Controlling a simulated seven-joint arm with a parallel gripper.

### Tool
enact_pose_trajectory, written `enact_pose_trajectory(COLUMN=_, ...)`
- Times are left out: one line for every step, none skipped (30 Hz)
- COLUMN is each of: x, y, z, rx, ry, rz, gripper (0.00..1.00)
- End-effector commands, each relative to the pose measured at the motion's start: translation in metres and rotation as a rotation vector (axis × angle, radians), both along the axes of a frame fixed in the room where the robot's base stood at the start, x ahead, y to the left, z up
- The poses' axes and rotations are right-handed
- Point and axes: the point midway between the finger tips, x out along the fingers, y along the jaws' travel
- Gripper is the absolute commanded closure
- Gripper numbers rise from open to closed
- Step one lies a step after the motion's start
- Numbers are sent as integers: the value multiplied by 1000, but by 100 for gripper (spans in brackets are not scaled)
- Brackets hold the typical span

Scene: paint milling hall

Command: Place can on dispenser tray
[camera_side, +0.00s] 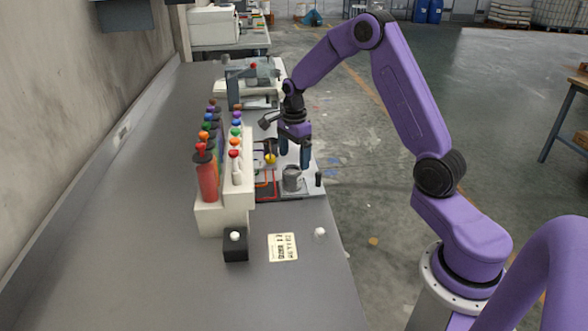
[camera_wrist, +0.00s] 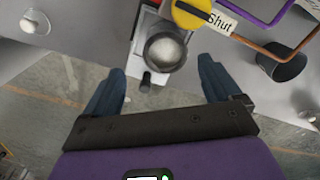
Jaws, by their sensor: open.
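A grey metal can (camera_side: 291,179) stands upright near the bench's right edge, beside the dispenser (camera_side: 237,190). In the wrist view the can (camera_wrist: 164,51) shows from above with a pale inside. It appears to stand on a small grey plate (camera_wrist: 140,48); I cannot tell whether this is the dispenser tray. My gripper (camera_side: 295,156) is above and just behind the can in the side view, pointing down. In the wrist view my gripper (camera_wrist: 160,88) has its fingers wide apart, with nothing between them; the can lies beyond the fingertips.
A yellow disc (camera_wrist: 190,12) with a "Shut" tag sits close to the can, near coloured pipes. A dark cup (camera_wrist: 283,64) is to the right in the wrist view. A short black post (camera_side: 318,179) stands beside the can. Several coloured bottles (camera_side: 207,178) line the dispenser.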

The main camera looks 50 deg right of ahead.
Motion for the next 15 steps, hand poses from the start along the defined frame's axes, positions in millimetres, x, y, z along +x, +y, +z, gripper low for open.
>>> enact_pose_trajectory(x=1, y=0, z=10, rx=-1, ry=-4, rz=1, gripper=9)
enact_pose_trajectory(x=1, y=0, z=15, rx=-1, ry=-4, rz=1, gripper=9)
enact_pose_trajectory(x=0, y=0, z=20, rx=0, ry=-2, rz=1, gripper=9)
enact_pose_trajectory(x=1, y=0, z=24, rx=-1, ry=-3, rz=1, gripper=9)
enact_pose_trajectory(x=0, y=0, z=27, rx=-1, ry=-3, rz=1, gripper=9)
enact_pose_trajectory(x=0, y=0, z=31, rx=0, ry=-1, rz=1, gripper=9)
enact_pose_trajectory(x=0, y=0, z=33, rx=0, ry=-1, rz=1, gripper=9)
enact_pose_trajectory(x=0, y=0, z=35, rx=0, ry=-1, rz=1, gripper=9)
enact_pose_trajectory(x=0, y=0, z=37, rx=0, ry=-1, rz=1, gripper=9)
enact_pose_trajectory(x=0, y=0, z=38, rx=0, ry=0, rz=1, gripper=9)
enact_pose_trajectory(x=0, y=0, z=39, rx=0, ry=0, rz=1, gripper=9)
enact_pose_trajectory(x=0, y=0, z=39, rx=0, ry=0, rz=1, gripper=9)
enact_pose_trajectory(x=0, y=1, z=40, rx=0, ry=0, rz=5, gripper=9)
enact_pose_trajectory(x=-1, y=2, z=40, rx=0, ry=0, rz=13, gripper=9)
enact_pose_trajectory(x=-2, y=6, z=41, rx=0, ry=0, rz=34, gripper=9)
